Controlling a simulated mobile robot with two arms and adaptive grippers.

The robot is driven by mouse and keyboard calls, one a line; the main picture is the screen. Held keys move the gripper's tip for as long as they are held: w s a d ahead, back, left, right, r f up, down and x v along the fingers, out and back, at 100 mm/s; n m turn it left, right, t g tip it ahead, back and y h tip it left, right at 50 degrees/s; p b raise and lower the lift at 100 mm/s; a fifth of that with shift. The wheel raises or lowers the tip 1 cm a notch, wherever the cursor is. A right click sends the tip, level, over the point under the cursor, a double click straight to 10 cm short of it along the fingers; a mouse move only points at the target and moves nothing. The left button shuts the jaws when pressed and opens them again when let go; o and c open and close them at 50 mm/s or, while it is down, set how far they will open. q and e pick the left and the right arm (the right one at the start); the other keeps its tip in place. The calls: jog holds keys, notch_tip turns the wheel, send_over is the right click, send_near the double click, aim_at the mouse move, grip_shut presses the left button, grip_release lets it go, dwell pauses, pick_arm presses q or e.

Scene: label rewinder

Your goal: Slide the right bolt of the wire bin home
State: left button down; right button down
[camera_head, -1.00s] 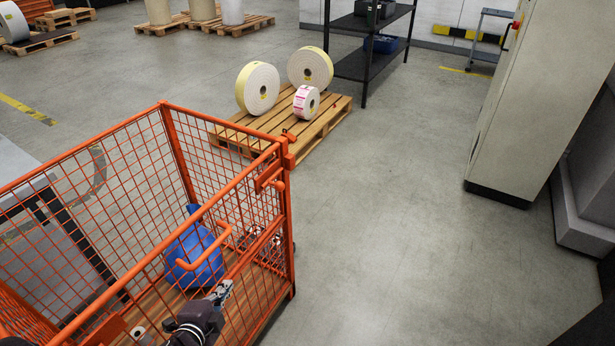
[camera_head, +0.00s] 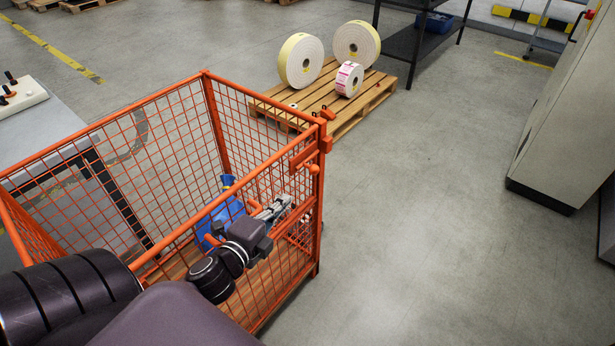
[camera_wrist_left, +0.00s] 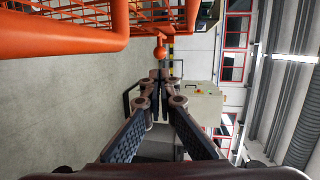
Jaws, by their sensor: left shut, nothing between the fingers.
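The orange wire bin (camera_head: 203,77) stands at lower left in the head view. Its right bolt (camera_head: 314,168), with a round orange knob, sits by the top of the near right corner post. In the left wrist view the bolt's knob (camera_wrist_left: 160,52) appears just beyond the fingertips; whether they touch cannot be told. My left gripper (camera_head: 286,203) is shut and empty, in front of the bin's front mesh, below and left of the knob. It also shows in the wrist view (camera_wrist_left: 160,76), fingertips together. My right gripper is not in view.
Inside the bin is a blue object (camera_head: 222,218), partly hidden by my arm. A pallet (camera_head: 340,118) with label rolls stands behind the bin. A pale cabinet (camera_head: 560,130) stands at right. The floor right of the bin is clear.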

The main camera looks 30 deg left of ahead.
aim_at(316, 168)
pick_arm(q)
jog(key=p+x, duration=0.2)
jog(key=x, duration=1.1)
jog(key=shift+w, duration=0.2)
jog(key=w, duration=0.5)
jog(key=shift+d+b, duration=0.2)
jog(key=shift+b, duration=0.1)
jog(key=shift+r, duration=0.1)
